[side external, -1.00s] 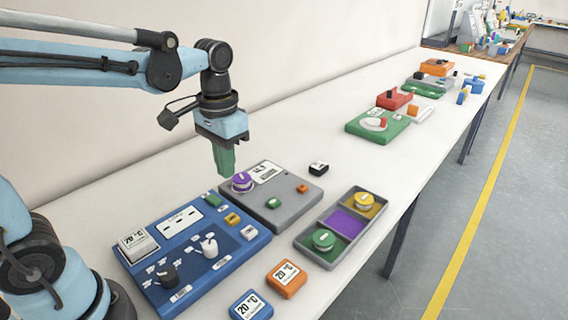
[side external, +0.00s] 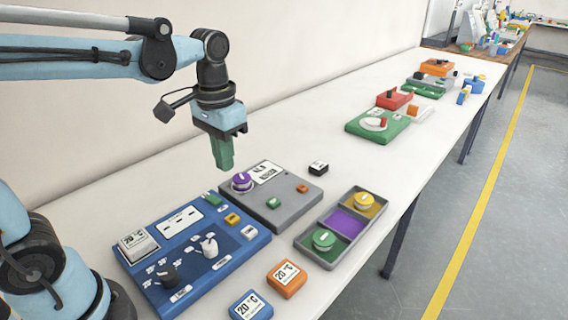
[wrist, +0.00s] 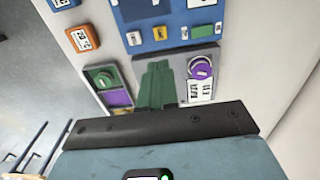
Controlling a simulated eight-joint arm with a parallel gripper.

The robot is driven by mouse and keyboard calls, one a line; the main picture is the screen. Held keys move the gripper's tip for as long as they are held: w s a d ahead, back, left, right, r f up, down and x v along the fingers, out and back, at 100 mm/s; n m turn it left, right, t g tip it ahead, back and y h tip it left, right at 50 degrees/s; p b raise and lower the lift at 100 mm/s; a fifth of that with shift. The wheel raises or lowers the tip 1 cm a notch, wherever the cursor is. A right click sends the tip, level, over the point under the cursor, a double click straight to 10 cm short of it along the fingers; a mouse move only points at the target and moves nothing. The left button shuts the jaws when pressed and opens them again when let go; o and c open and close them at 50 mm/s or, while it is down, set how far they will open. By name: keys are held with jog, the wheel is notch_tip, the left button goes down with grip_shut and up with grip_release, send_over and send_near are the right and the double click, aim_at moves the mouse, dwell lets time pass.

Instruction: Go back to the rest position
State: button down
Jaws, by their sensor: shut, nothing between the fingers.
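My gripper (side external: 223,160) hangs with its green fingers pointing down, above the back left part of the grey panel and clear of it. The fingers are together with nothing between them. In the wrist view the shut fingers (wrist: 158,84) cover the middle of the grey panel. The grey panel (side external: 285,205) lies flat on the table and carries a purple round knob (side external: 242,181), a white label, and small green and orange buttons. The purple knob also shows in the wrist view (wrist: 200,68).
A blue panel (side external: 180,278) with knobs and switches lies at the front left. A grey tray (side external: 305,238) holds a green and a yellow round piece beside a purple compartment. Orange (side external: 287,278) and blue (side external: 250,305) blocks lie in front. A small black block (side external: 318,168) sits behind.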

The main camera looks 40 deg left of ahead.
jog(key=shift+s+d+f+t, duration=0.1)
jog(key=shift+s+f+t, duration=0.45)
jog(key=shift+t, duration=0.6)
jog(key=shift+s+a+f+t, duration=0.1)
jog(key=shift+s+f+t, duration=0.35)
jog(key=shift+t, duration=0.75)
jog(key=shift+s+d+f+t, duration=0.1)
jog(key=shift+s+f+t, duration=0.45)
jog(key=shift+t, duration=0.6)
